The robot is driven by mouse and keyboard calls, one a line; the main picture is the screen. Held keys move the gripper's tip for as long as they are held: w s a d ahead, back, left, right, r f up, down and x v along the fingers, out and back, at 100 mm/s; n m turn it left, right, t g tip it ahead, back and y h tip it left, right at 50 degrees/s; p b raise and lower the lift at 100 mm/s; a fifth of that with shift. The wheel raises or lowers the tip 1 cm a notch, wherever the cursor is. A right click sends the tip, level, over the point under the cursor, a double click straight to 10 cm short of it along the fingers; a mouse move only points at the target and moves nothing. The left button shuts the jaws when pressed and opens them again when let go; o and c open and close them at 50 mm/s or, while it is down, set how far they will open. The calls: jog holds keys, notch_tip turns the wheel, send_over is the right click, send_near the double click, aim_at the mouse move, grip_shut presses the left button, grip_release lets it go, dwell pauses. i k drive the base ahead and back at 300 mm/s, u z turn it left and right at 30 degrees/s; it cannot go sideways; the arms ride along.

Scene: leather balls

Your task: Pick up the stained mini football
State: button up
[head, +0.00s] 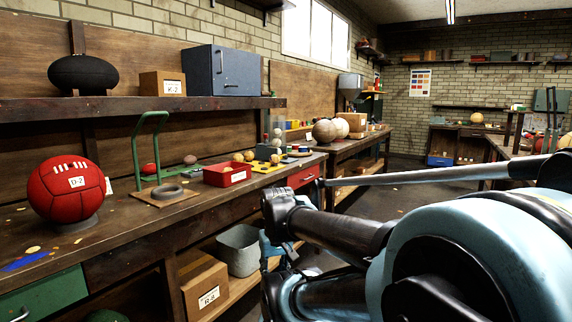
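A small brownish, oval ball (190,159), which could be the stained mini football, lies at the back of the left workbench, just right of the green metal frame. A small red oval ball (149,169) lies to its left, partly behind the frame. Any stain is too small to make out on either. My arm fills the lower right of the head view, at the front of the bench and apart from both balls. I cannot make out my gripper's fingers; they seem hidden behind the arm or out of frame.
On the workbench (120,237) stand a red ball labelled D-2 (66,190), a green frame (137,150), a grey ring on a board (167,192) and a red tray (227,175). A shelf (130,108) overhangs the bench's back. A cardboard box (205,284) stands below.

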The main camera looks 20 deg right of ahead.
aim_at(274, 159)
jog(key=z, duration=2.45)
jog(key=i, duration=2)
jog(key=u, duration=2.65)
